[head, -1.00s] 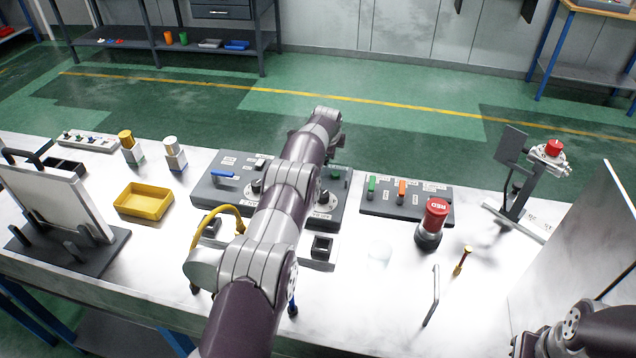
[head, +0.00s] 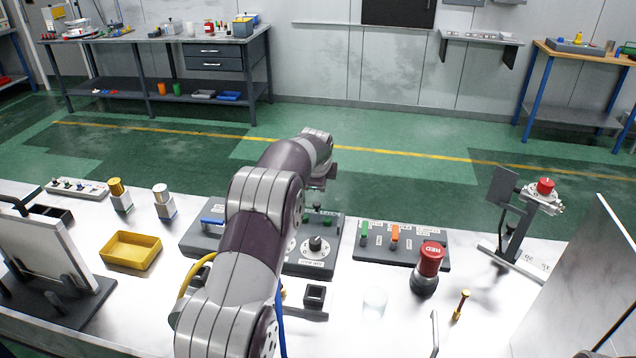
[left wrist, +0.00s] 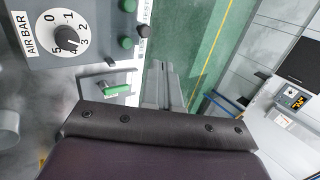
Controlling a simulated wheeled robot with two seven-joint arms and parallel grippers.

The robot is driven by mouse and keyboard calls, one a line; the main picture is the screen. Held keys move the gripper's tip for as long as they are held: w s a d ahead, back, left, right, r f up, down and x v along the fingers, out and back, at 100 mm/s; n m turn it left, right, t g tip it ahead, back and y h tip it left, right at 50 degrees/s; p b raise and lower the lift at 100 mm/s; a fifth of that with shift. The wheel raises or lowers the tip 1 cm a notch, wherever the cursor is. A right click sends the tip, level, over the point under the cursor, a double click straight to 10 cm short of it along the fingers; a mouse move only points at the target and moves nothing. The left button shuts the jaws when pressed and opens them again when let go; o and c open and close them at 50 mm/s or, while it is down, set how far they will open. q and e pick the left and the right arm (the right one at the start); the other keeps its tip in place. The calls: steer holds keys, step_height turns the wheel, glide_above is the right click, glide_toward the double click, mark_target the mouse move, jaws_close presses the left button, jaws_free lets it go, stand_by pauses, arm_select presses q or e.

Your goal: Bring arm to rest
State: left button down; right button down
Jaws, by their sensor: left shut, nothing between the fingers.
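My left arm (head: 245,235) reaches from the bottom of the head view over the workbench (head: 395,320) toward its far side. Its far end is around the panel's back edge, and the fingers are mostly hidden there by the arm. In the left wrist view my left gripper (left wrist: 165,90) shows two narrow grey fingers lying together, shut and empty. A panel with a dial marked AIR BAR (left wrist: 70,38) and a green lever (left wrist: 117,90) are to the left of the fingers there. My right gripper is out of view.
Under and beside the arm is a panel with a black dial (head: 316,245). A yellow tray (head: 131,251) is on the left. Green floor lies beyond the bench.

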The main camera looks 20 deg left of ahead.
arm_select(q)
steer(key=s+d+f+n+g+h, duration=0.1)
steer(key=s+d+f+n, duration=0.15)
steer(key=s+n, duration=0.25)
steer(key=s+d+f+n+g, duration=0.2)
steer(key=s+f+n, duration=0.2)
steer(key=s, duration=0.2)
steer(key=s+d+n+g, duration=0.1)
steer(key=s+d+n, duration=0.2)
steer(key=s, duration=1)
steer(key=s+d+n+g+h, duration=0.1)
steer(key=s+d+n, duration=0.1)
steer(key=s+d, duration=0.6)
steer(key=s, duration=0.6)
steer(key=shift+s+r+n+h, duration=0.2)
steer(key=shift+n+h, duration=0.1)
steer(key=shift+n, duration=0.1)
